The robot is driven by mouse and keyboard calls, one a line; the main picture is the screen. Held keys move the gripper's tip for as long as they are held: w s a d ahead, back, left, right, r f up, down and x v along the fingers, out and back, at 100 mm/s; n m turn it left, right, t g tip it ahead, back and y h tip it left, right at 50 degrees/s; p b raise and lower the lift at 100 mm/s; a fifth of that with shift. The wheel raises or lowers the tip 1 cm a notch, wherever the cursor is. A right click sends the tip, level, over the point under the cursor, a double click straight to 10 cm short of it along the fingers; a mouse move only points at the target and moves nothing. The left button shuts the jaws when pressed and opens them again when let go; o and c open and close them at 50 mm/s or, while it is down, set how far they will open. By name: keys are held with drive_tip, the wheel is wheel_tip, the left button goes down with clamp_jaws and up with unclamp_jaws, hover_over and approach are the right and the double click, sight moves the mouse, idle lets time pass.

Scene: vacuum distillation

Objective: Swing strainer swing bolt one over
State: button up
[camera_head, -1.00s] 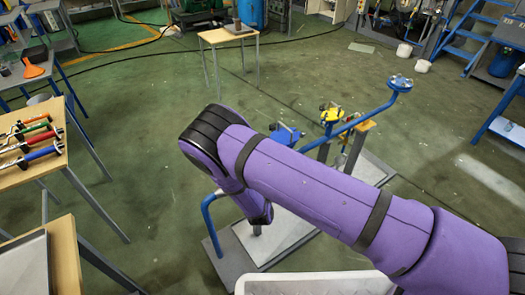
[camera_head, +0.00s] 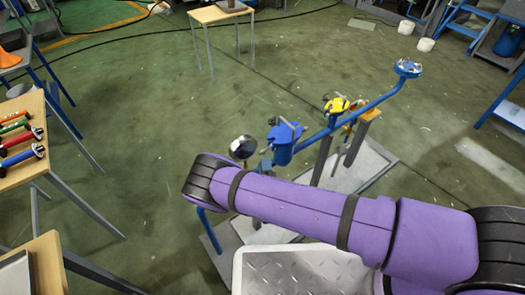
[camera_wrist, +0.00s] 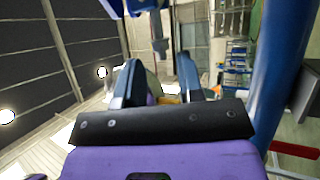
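The blue body that looks like the strainer (camera_head: 284,146) stands on the pipe rig in the head view, just beyond my purple forearm. Its swing bolts are too small to tell apart. A dark, shiny round disc (camera_head: 243,147) shows to its left; I cannot tell whether it belongs to the strainer. My gripper is hidden behind my arm in the head view. In the wrist view my gripper (camera_wrist: 157,68) has its two fingers apart, with no held thing visible between them. A blue part (camera_wrist: 135,6) shows at the top edge beyond the fingers.
A thick blue pipe (camera_wrist: 278,75) runs close along the right of my gripper. The rig also carries a yellow-topped part (camera_head: 337,105) and a blue flanged pipe end (camera_head: 407,69). A tool table (camera_head: 20,165) stands at the left. The floor behind the rig is open.

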sight(263, 151)
drive_tip(key=x, duration=0.5)
drive_tip(key=shift+w+r, duration=0.1)
drive_tip(key=shift+w, duration=0.25)
drive_tip(key=shift+h, duration=0.3)
clamp_jaws()
